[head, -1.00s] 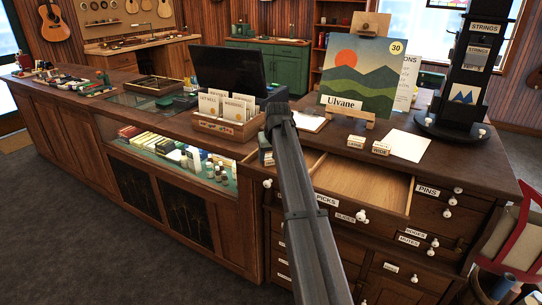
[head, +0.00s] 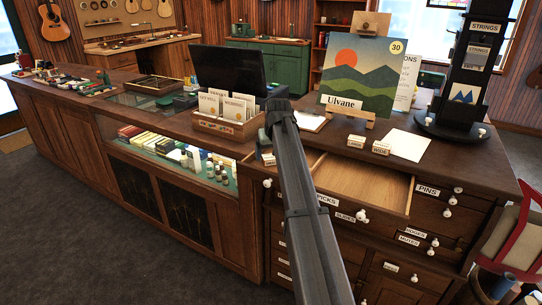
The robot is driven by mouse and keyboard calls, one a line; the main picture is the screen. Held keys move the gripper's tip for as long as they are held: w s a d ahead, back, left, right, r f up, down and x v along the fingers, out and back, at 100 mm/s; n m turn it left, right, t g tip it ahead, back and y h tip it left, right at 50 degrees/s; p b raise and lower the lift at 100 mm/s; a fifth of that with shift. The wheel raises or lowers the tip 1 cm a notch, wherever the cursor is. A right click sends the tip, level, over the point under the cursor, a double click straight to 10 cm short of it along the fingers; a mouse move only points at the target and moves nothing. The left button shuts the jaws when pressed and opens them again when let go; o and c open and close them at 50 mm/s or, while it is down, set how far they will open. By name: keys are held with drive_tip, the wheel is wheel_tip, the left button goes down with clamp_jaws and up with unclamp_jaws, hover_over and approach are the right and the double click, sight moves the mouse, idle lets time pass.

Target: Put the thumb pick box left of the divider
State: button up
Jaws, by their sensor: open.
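An open drawer (head: 372,187) with a bare wooden inside juts from the cabinet front, and a label reading PICKS is on its face. Two small labelled boxes, one box (head: 356,141) and another box (head: 381,147), stand on the counter behind the drawer. I cannot tell which one is the thumb pick box.
A painting on an easel (head: 362,80), a black string stand (head: 470,80) and a white paper sheet (head: 408,145) are on the counter. A wooden card tray (head: 222,128) and a dark monitor (head: 226,68) stand to the left. A red chair (head: 515,235) is at right.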

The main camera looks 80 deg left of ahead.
drive_tip(key=v, duration=1)
drive_tip(key=shift+r, duration=0.4)
